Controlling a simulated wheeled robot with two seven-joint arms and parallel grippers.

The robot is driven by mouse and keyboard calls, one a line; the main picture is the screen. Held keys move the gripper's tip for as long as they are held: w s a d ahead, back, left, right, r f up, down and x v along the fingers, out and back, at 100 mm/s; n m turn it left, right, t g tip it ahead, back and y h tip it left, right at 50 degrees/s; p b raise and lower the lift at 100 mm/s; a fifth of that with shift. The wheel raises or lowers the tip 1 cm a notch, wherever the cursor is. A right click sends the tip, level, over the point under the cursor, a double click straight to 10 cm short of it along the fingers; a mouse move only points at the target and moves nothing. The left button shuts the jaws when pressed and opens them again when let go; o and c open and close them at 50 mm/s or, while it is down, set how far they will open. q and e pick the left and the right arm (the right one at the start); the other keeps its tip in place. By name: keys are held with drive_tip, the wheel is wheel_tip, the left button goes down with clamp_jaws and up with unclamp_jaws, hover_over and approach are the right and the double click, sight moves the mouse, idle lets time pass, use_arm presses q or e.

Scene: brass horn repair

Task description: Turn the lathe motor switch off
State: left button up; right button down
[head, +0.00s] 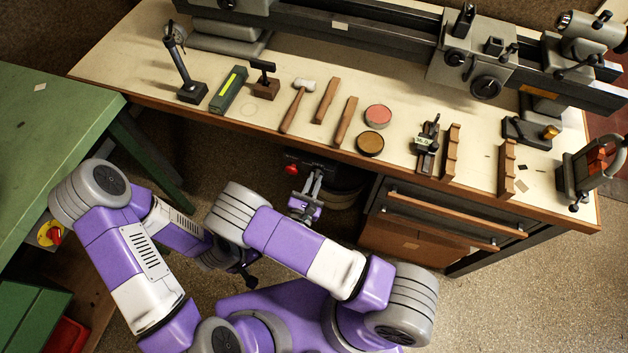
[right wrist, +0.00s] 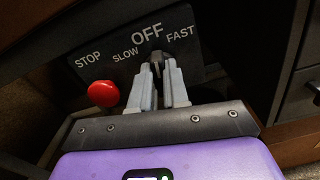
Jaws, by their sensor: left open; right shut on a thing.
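The dark motor switch panel (right wrist: 95,52) fills the upper part of the right wrist view, marked STOP, SLOW, OFF and FAST. It also shows under the bench front in the head view (head: 318,163). A red stop button (right wrist: 103,93) sits left of my fingers. My right gripper (right wrist: 158,68) is shut on the small dark switch lever (right wrist: 157,56), which stands just below the word OFF. The fingers hide part of the lever. In the head view my right gripper (head: 313,180) reaches the panel. My left gripper (head: 250,274) is open, low beside my base, apart from the panel.
The lathe (head: 470,60) stands along the back of the bench (head: 230,125), with several hand tools in front of it. A drawer cabinet (head: 440,215) is right of the panel. A green table (head: 50,120) stands at the left, with a red and yellow switch (head: 50,234) below it.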

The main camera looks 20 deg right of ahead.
use_arm(q)
drive_tip(key=shift+r, duration=0.25)
use_arm(e)
drive_tip(key=shift+n, duration=0.8)
drive_tip(key=c, duration=1.1)
unclamp_jaws()
